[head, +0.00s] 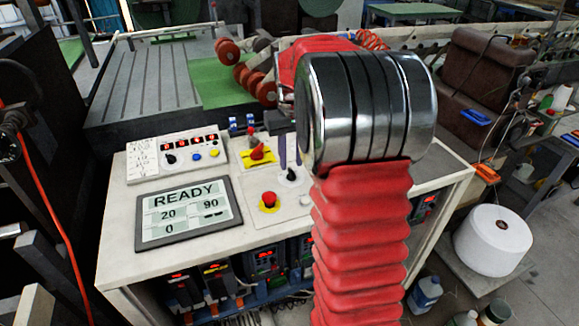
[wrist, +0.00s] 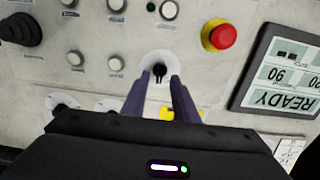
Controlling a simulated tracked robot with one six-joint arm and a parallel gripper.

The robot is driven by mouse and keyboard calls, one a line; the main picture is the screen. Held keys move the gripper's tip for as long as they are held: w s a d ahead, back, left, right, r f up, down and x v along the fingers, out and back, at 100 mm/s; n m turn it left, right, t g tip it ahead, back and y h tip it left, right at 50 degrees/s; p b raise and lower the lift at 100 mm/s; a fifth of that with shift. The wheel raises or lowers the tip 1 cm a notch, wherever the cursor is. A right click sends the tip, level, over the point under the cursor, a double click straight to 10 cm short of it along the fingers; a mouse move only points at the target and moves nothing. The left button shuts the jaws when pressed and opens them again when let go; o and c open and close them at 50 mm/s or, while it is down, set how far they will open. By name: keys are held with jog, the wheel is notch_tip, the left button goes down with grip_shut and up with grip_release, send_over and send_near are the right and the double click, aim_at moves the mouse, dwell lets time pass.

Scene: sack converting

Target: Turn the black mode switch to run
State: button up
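The black mode switch (head: 291,175) is a small knob on a round white plate, on the pale console top to the right of the red stop button. In the wrist view the switch (wrist: 159,70) shows between and just beyond my fingertips. My gripper (head: 290,163) points down over it, and its two dark fingers are apart with nothing held. In the wrist view my gripper (wrist: 161,82) has one finger on each side of the switch's line. I cannot tell whether the fingers touch the knob. The switch's position label is not readable.
A red stop button (head: 268,199) and a yellow-plated red rotary switch (head: 257,153) are close by. A display (head: 188,212) reads READY, 20, 90 and 0. More knobs and lamps lie around the switch.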

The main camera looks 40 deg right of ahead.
aim_at(291, 171)
jog(key=shift+f, duration=1.5)
grip_shut()
jog(key=shift+a, duration=0.1)
